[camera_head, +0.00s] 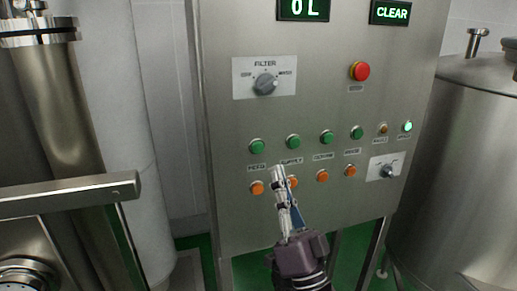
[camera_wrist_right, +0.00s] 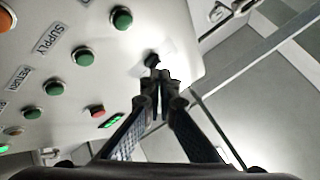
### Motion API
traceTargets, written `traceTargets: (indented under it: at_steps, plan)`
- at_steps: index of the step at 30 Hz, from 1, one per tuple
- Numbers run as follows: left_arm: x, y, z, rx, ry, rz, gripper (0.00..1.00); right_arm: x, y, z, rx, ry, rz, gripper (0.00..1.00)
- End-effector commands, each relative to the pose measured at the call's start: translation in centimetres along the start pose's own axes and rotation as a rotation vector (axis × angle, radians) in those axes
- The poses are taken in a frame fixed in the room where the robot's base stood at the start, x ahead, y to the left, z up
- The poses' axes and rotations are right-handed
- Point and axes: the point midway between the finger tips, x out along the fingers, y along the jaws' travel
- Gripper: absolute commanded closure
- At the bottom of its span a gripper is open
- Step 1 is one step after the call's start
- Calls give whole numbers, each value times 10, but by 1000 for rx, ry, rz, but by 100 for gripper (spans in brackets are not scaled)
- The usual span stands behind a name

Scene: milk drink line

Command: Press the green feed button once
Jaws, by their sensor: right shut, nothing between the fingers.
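The green feed button (camera_head: 257,146) is the leftmost of the green row on the steel control panel, above the FEED label. It also shows in the right wrist view (camera_wrist_right: 122,17), at the top. My right gripper (camera_head: 278,171) is shut and empty, pointing up toward the panel. In the head view its tips lie below and right of the feed button, by the SUPPLY label. In the right wrist view the tips (camera_wrist_right: 161,76) overlap the dark filter knob (camera_wrist_right: 152,60). I cannot tell how far the tips are from the panel. My left gripper is out of view.
The green supply button (camera_head: 293,141) is right beside the feed button. Orange buttons (camera_head: 257,188) run below. A red emergency button (camera_head: 360,71) and the filter knob (camera_head: 265,85) sit higher. Steel tanks (camera_head: 465,160) flank the panel.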

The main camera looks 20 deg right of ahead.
Motion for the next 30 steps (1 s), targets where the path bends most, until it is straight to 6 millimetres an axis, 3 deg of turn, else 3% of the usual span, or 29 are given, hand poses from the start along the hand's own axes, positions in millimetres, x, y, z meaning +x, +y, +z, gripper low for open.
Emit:
traceTargets:
  at_steps: [19,30]
  plan:
    - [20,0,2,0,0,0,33,51,38,38,0,1,-1,100]
    - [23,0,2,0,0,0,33,61,45,45,1,-1,1,100]
